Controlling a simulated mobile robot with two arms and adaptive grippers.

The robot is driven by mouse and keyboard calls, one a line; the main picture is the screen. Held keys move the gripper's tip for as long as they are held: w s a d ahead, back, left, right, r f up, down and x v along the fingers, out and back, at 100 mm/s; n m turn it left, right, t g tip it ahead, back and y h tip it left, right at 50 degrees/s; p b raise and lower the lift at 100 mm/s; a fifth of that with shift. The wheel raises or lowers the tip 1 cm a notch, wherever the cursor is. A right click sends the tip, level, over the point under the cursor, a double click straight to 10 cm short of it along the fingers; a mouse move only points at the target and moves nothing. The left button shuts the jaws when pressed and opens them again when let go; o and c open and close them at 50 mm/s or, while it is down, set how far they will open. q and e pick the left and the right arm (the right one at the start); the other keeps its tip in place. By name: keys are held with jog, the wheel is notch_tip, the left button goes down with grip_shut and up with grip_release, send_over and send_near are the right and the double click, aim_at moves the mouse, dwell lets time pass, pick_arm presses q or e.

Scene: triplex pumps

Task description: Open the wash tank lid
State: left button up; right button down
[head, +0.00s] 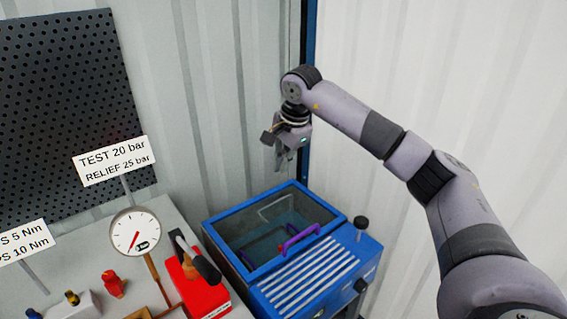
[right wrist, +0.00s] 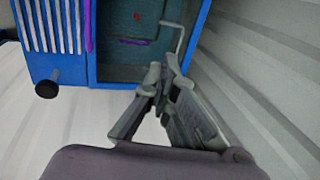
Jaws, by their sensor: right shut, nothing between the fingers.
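The blue wash tank (head: 251,291) stands right of the bench; it also shows at the top of the right wrist view (right wrist: 60,68). Its top has a blue rectangular frame (head: 240,206), flat over the tank, around a dark teal area that looks like a clear lid or open water; I cannot tell which. A purple handle (head: 300,241) sits at the frame's front right edge, and it shows in the right wrist view (right wrist: 88,28). My right gripper (head: 283,166) is shut and empty, in the air above the tank's far end, apart from the handle. Its fingers (right wrist: 163,80) fill the wrist view's middle.
A ribbed drain top (head: 310,276) and black knob (head: 361,222) are on the tank's right. The bench (head: 185,212) at left holds a gauge (head: 134,232), a red block with a black lever (head: 193,287) and signs. Corrugated walls (head: 225,90) stand close behind and right.

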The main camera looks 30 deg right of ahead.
jog(key=c, duration=2.4)
grip_release()
jog(key=c, duration=1.7)
grip_release()
jog(key=v, duration=1.2)
